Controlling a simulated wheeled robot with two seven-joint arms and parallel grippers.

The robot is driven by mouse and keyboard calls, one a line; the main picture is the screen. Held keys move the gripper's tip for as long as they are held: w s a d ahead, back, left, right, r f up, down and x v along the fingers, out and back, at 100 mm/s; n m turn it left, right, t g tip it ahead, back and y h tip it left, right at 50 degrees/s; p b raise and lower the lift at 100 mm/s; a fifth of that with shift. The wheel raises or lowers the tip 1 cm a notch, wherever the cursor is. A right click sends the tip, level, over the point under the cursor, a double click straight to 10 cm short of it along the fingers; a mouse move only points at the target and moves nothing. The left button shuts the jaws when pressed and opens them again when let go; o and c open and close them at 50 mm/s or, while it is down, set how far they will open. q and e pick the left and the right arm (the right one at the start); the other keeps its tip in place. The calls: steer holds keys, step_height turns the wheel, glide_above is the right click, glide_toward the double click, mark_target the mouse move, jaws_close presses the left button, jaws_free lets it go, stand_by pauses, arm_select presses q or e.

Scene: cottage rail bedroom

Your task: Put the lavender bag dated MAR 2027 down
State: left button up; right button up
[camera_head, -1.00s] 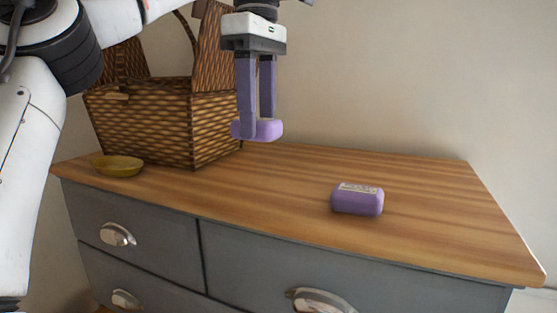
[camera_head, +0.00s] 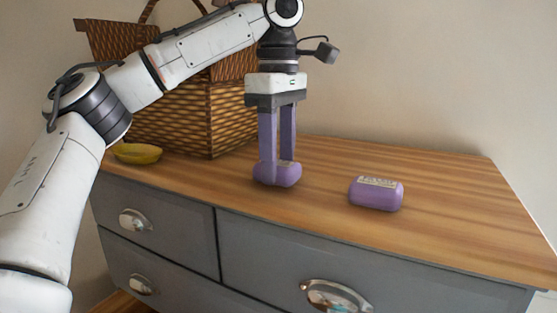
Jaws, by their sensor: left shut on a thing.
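My left gripper (camera_head: 277,165) points straight down and is shut on a purple lavender bag (camera_head: 290,176). The bag is at or just above the wooden top of the dresser (camera_head: 450,227); I cannot tell whether it touches. A second purple lavender bag (camera_head: 376,194) with a pale label lies on the top, to the right of the gripper and apart from it. The print on the labels is too small to read, so I cannot tell which bag has which date. My right gripper is not in view.
A wicker basket (camera_head: 190,117) with raised lids stands at the back left, behind my left arm. A yellow bowl (camera_head: 137,153) sits at the dresser's left end. The top is clear to the right of the second bag. Grey drawers (camera_head: 170,238) drop below the front edge.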

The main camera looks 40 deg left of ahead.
mark_target(279, 163)
arm_select(q)
steer(key=shift+f, duration=0.15)
steer(key=o, duration=0.6)
steer(key=shift+f, duration=0.1)
steer(key=o, duration=0.4)
steer(key=shift+r, duration=3.95)
